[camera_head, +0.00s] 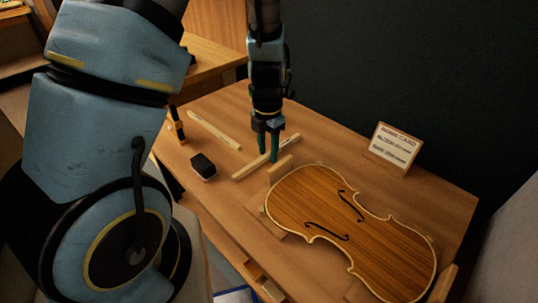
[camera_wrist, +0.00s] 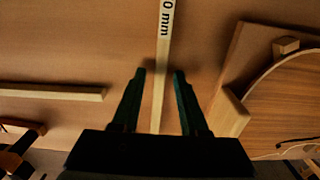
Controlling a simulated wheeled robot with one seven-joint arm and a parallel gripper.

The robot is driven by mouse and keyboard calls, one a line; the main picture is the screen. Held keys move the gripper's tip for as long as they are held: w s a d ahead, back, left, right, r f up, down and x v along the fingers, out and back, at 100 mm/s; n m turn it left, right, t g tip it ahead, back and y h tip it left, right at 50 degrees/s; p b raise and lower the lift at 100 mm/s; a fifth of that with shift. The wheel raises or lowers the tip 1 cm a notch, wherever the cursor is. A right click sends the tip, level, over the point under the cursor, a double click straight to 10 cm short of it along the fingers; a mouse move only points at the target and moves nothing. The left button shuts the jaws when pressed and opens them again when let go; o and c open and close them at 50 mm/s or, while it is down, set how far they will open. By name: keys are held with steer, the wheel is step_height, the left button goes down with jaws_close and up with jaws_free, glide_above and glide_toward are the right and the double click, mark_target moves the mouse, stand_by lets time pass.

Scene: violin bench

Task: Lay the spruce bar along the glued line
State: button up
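A pale wooden bar (camera_head: 244,172) lies on the bench beneath my gripper; in the wrist view this bar (camera_wrist: 166,50) carries print ending in "0 mm". A second pale bar (camera_head: 214,130) lies behind and to the left; it also shows in the wrist view (camera_wrist: 50,92). I cannot tell by the wood which is spruce. My gripper (camera_head: 268,156) points down and is open, with its fingers (camera_wrist: 160,75) on either side of the printed bar and gaps showing. The violin plate (camera_head: 350,225) lies to the right, with two f-holes. I cannot make out a glued line on it.
Wooden blocks stand at the plate's edge, one (camera_head: 280,168) close to my gripper. A small dark block (camera_head: 203,166) and a dark and orange tool (camera_head: 175,125) lie left. A printed card (camera_head: 396,145) stands at the back. Bare bench (camera_head: 335,150) lies between card and plate.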

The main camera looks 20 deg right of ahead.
jaws_close()
stand_by(0.5)
